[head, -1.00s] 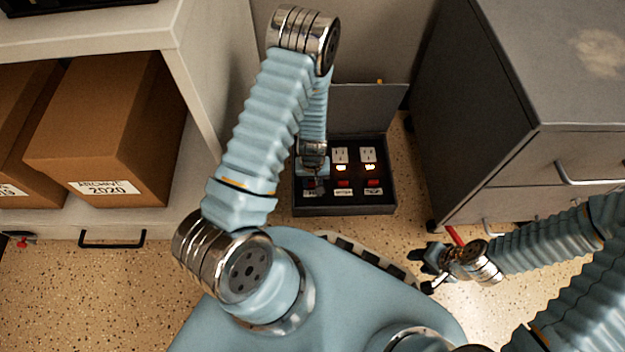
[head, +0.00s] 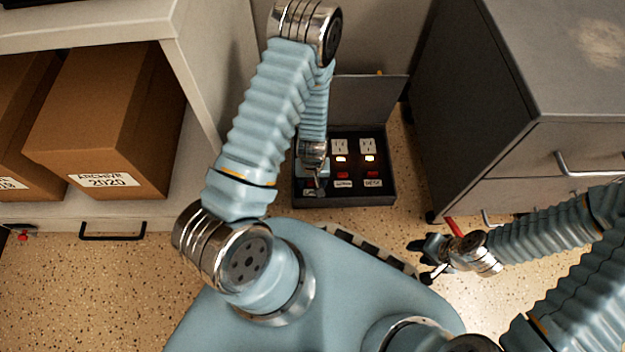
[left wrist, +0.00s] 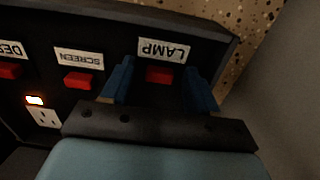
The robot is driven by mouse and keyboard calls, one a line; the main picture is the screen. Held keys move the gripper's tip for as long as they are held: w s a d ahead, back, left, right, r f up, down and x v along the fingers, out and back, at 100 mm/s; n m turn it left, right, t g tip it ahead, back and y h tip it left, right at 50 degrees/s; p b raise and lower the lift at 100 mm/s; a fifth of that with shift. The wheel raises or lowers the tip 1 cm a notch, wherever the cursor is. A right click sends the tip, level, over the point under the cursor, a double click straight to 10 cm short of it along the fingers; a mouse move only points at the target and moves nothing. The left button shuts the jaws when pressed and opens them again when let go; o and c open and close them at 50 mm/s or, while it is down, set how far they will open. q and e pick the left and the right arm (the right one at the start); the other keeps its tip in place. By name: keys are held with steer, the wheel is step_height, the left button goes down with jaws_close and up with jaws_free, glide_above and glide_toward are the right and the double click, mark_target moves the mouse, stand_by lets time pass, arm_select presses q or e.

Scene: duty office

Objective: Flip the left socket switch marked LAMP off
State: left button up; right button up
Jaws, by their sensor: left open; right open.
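The dark socket box (head: 345,200) stands on the floor with its lid up against the wall. In the left wrist view the red LAMP switch (left wrist: 160,75) sits below its white LAMP label (left wrist: 163,49), both upside down. My left gripper (left wrist: 161,82) is open, its two blue fingers on either side of that switch; contact cannot be told. In the head view my left gripper (head: 313,182) covers the left end of the box and hides the LAMP switch and its light. My right gripper (head: 424,260) is open and empty, away to the right.
The red SCREEN switch (left wrist: 78,80) and DESK switch (left wrist: 9,71) are beside LAMP; lights above both glow in the head view. A grey drawer cabinet (head: 470,110) stands right of the box. A shelf with cardboard boxes (head: 105,125) is left.

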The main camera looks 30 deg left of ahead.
mark_target(313, 184)
arm_select(q)
step_height(313, 184, up, 14)
steer(key=p, duration=0.4)
arm_select(e)
step_height(313, 184, up, 4)
steer(key=shift+r, duration=0.25)
arm_select(q)
steer(key=shift+f, duration=0.15)
arm_select(e)
steer(key=shift+s+d, duration=0.1)
steer(key=shift+s, duration=0.05)
